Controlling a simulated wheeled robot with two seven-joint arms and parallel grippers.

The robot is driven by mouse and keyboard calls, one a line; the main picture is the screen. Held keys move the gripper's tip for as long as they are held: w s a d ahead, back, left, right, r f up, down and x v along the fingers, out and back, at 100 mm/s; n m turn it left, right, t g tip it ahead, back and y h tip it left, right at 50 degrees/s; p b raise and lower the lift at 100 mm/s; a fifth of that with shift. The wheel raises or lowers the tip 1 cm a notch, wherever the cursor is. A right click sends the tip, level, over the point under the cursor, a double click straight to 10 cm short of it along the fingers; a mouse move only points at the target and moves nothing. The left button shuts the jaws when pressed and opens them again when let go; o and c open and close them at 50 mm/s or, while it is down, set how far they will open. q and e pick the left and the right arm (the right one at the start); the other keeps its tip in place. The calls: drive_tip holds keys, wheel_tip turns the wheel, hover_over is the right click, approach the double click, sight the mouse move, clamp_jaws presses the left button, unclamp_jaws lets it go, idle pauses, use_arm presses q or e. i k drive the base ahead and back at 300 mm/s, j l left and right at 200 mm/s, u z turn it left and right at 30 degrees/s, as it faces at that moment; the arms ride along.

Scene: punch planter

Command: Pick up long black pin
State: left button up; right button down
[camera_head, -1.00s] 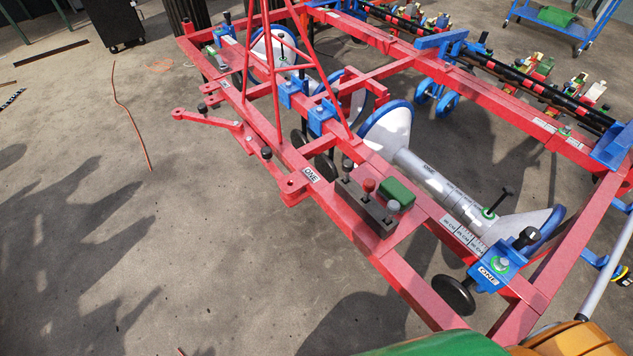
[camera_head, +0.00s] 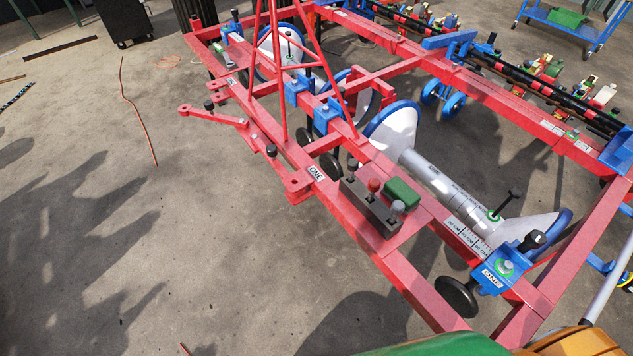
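A long black pin with a T-shaped head (camera_head: 507,203) stands tilted in the green-ringed hole of a grey cylinder (camera_head: 440,183), between two white discs with blue rims. The cylinder sits inside the red planter frame (camera_head: 420,285) at the lower right. A similar thin black pin (camera_head: 290,44) stands by the far white disc. Neither of my grippers is in view, so no gripper is seen near the pin.
A dark block with small knobs (camera_head: 370,206) and a green box (camera_head: 402,192) sit on the frame. A blue bracket with a black knob (camera_head: 508,266) is near the pin. Open concrete floor lies left. A green and yellow shape (camera_head: 440,345) fills the bottom edge.

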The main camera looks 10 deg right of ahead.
sight(353, 164)
drive_tip(key=i+j+z, duration=0.9)
drive_tip(key=j+z, duration=0.15)
drive_tip(key=j, duration=0.15)
